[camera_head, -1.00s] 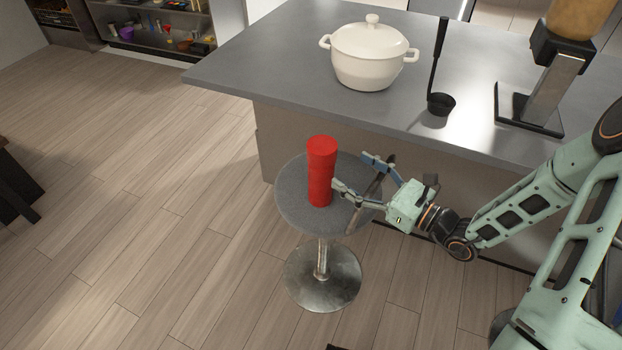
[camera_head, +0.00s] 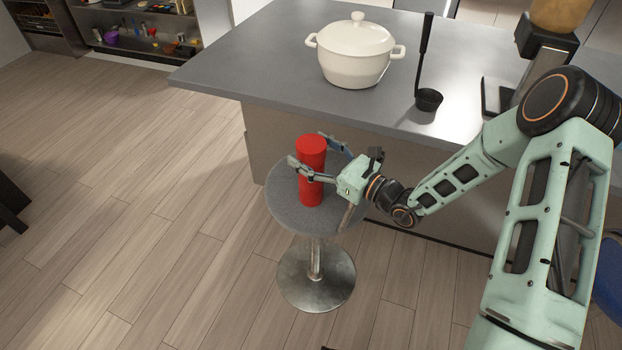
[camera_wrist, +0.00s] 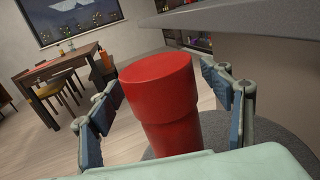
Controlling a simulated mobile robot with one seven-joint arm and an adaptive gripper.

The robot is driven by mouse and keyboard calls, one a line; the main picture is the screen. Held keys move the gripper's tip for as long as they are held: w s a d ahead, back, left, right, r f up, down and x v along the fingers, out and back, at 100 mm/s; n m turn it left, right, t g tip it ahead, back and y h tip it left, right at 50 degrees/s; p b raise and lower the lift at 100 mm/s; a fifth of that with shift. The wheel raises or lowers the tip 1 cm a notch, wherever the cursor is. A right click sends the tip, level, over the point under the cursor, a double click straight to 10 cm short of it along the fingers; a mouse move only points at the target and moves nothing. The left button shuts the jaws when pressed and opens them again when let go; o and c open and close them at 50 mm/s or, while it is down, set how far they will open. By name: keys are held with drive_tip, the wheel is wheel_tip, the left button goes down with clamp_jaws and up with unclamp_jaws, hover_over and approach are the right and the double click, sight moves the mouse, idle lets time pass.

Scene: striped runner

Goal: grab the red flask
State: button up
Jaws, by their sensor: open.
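The red flask (camera_head: 311,190) stands upright on a round grey stool (camera_head: 284,207). My gripper (camera_head: 306,158) reaches in from the right, with one finger in front of the flask and the other behind it. In the wrist view the flask (camera_wrist: 165,100) stands between the two open fingers (camera_wrist: 166,112). The flask's lower part is hidden by my gripper body in the wrist view.
A grey counter (camera_head: 250,65) stands just behind the stool. On it are a white lidded pot (camera_head: 354,55), a black ladle (camera_head: 428,98) and a dispenser (camera_head: 545,45). A dining table (camera_wrist: 62,68) shows in the wrist view.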

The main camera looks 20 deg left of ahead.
drive_tip(key=c, duration=1.9)
